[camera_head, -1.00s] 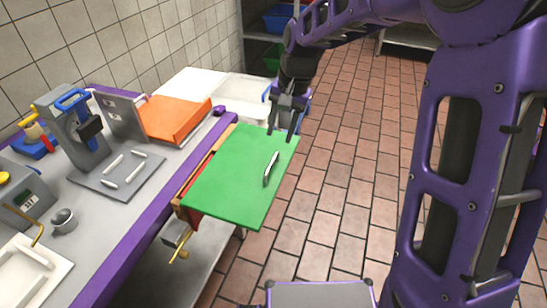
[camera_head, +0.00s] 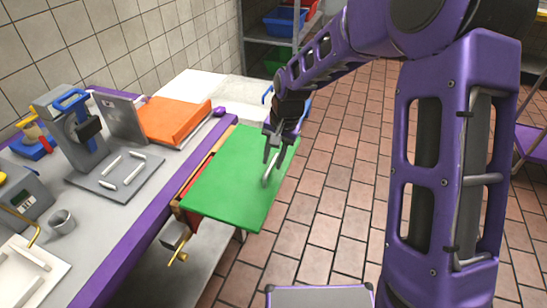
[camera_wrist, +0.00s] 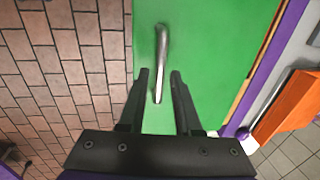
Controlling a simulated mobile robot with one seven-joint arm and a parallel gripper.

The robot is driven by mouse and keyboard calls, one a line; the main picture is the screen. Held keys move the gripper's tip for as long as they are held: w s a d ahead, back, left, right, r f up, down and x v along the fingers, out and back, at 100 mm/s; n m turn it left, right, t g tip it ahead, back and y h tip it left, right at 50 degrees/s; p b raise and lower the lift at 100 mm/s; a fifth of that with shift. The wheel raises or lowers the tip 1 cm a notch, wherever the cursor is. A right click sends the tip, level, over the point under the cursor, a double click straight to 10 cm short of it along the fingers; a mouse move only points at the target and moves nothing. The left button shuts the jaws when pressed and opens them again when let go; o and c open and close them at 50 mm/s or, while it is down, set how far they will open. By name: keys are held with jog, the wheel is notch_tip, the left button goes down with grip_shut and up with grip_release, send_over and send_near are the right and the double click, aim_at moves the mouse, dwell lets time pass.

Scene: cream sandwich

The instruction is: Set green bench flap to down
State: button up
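The green bench flap (camera_head: 228,185) sticks out from the side of the bench and looks about level. A metal bar handle (camera_head: 270,172) stands on its top near the outer edge. My gripper (camera_head: 271,156) is above the flap at the handle's far end. In the wrist view my gripper (camera_wrist: 160,73) is open, with its two dark fingers apart. The handle (camera_wrist: 161,50) shows between and beyond the fingertips, over the green flap (camera_wrist: 205,45). I cannot tell whether a finger touches the handle. The gripper hides part of the handle in the head view.
The bench top (camera_head: 120,215) with a purple edge lies left of the flap. An orange board (camera_head: 172,121) and a grey press (camera_head: 75,135) stand on it. A yellow lever (camera_head: 178,257) sits under the flap. Tiled floor (camera_head: 335,185) is clear to the right.

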grip_shut()
dwell(1.2)
